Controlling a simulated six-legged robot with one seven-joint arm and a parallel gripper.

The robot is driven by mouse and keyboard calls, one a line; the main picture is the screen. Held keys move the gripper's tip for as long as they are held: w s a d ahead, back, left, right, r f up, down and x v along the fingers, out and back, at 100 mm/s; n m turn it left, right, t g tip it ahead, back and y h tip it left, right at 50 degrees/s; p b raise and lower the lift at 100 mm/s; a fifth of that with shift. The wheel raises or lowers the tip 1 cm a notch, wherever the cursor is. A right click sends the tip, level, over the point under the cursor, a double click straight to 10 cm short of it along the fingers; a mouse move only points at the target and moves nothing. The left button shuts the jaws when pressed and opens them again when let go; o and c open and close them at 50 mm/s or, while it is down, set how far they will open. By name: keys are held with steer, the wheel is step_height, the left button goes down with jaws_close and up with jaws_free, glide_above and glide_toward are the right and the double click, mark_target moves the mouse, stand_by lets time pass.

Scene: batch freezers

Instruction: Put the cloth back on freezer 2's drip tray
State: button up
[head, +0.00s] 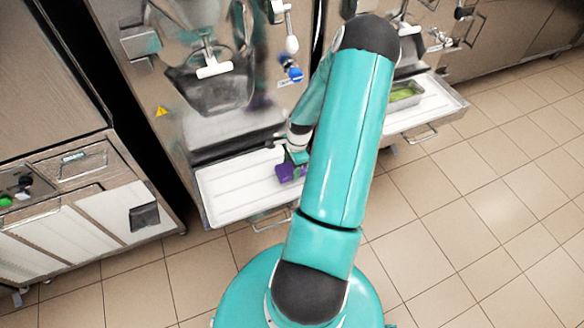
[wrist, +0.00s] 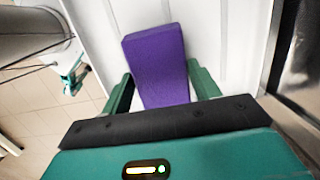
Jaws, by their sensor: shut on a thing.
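A purple cloth (wrist: 155,60), shaped like a thick folded block, is between the two green fingers of my gripper (wrist: 160,88) in the wrist view. My gripper is shut on it. In the head view the cloth (head: 288,172) shows at the right end of a white drip tray (head: 225,197) pulled out under a freezer. Ribbed white tray surface (wrist: 207,40) lies behind the cloth in the wrist view. I cannot tell whether the cloth touches the tray. My arm hides part of the tray's right side. No freezer number is readable.
A second drip tray (head: 425,108) with a green-filled container (head: 404,96) stands out from the freezer at right. A cabinet with a control panel (head: 20,190) stands at left. Tiled floor (head: 470,220) is free at front right. The near tray has a front handle (head: 270,219).

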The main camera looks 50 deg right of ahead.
steer(key=shift+f, duration=0.75)
steer(key=shift+s, duration=0.1)
steer(key=o, duration=0.9)
steer(key=shift+f, duration=0.15)
steer(key=r, duration=0.4)
steer(key=d+r, duration=0.1)
steer(key=r, duration=0.3)
steer(key=s+r, duration=0.1)
steer(key=r, duration=0.3)
steer(key=shift+d+r, duration=0.15)
steer(key=shift+d, duration=0.1)
